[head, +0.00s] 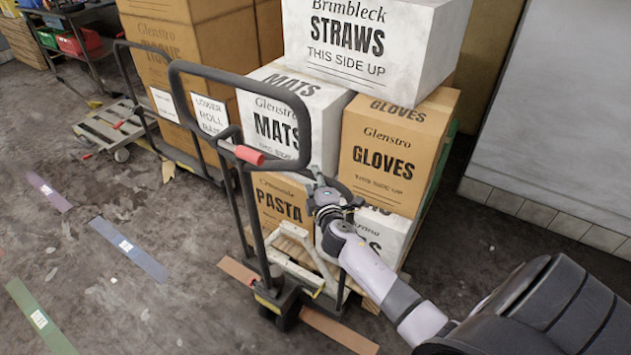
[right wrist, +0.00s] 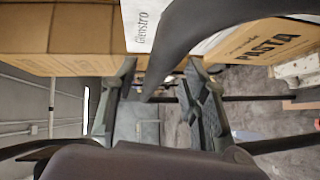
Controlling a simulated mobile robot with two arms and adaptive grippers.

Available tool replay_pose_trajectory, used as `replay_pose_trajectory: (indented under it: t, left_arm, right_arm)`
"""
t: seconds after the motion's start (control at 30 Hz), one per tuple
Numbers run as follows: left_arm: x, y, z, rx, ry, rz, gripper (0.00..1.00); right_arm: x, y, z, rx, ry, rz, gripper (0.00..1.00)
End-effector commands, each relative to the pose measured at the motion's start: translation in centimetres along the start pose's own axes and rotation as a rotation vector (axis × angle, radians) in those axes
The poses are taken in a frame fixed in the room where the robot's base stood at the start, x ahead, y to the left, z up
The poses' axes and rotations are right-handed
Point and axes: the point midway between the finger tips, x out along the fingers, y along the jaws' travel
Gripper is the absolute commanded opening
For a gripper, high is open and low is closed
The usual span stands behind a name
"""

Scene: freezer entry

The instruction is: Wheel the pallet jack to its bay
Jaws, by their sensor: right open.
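The pallet jack (head: 257,210) stands in the middle of the head view, with a black looped handle, a red grip and yellow-marked base. Its forks are largely hidden under a wooden pallet loaded with boxes. My right gripper (head: 322,188) is open near the lower right of the handle loop. In the right wrist view the fingers of my right gripper (right wrist: 160,85) are spread, and the dark handle bar (right wrist: 190,30) runs down toward the gap between them. I cannot tell whether it touches either finger. My left gripper is not in view.
Stacked boxes (head: 390,150) load the pallet. Taller brown boxes (head: 185,50) and a low trolley (head: 110,130) stand behind left. Brown tape (head: 340,330) lies by the jack; blue (head: 128,248) and green (head: 38,315) strips cross open floor at left. A grey wall (head: 560,110) bounds the right.

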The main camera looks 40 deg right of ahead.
Motion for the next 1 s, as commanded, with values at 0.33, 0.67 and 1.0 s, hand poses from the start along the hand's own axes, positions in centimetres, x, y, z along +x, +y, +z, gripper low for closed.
replay_pose_trajectory:
  t: [0.33,0.67,1.0]
  left_arm:
    - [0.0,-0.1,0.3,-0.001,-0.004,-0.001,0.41]
    - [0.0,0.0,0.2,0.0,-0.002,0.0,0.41]
    - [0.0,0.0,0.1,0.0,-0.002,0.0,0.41]
  right_arm:
    - [-1.5,-0.3,-0.1,0.0,0.002,-0.004,0.41]
    - [-8.3,-0.3,0.0,0.0,0.001,-0.005,0.41]
    - [-11.9,-0.1,0.1,0.0,-0.001,-0.002,0.41]
